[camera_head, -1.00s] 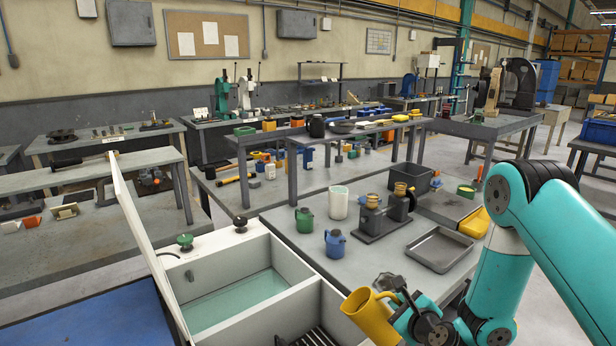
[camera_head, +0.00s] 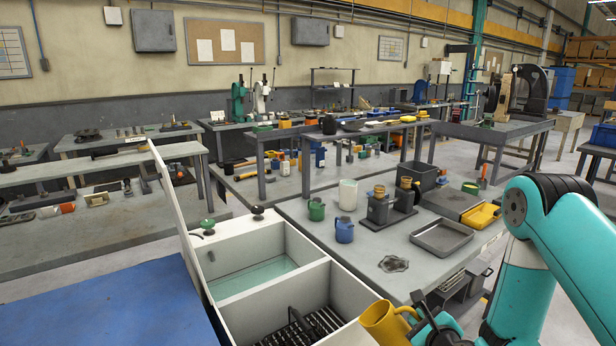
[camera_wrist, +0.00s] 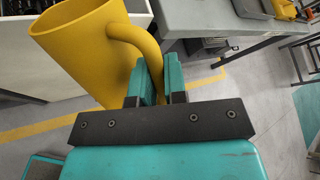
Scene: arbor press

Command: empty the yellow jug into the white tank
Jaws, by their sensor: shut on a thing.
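The yellow jug (camera_head: 384,322) is at the bottom of the head view, just right of the white tank's right wall. My gripper (camera_head: 424,326) is shut on its handle. In the wrist view the jug (camera_wrist: 80,45) is tilted and its handle sits between the fingers of my gripper (camera_wrist: 155,88). The jug's inside is hidden. The white tank (camera_head: 345,290) has an open lid at its left. Its far compartment holds pale green liquid; its near compartment has a dark grate (camera_head: 305,328). The jug is beside the near compartment, not over the liquid.
A grey table (camera_head: 370,250) stands right of the tank. It carries a blue jug (camera_head: 344,231), a green jug (camera_head: 316,210), a white container (camera_head: 348,195) and a metal tray (camera_head: 441,237). A blue surface (camera_head: 120,310) lies left of the tank.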

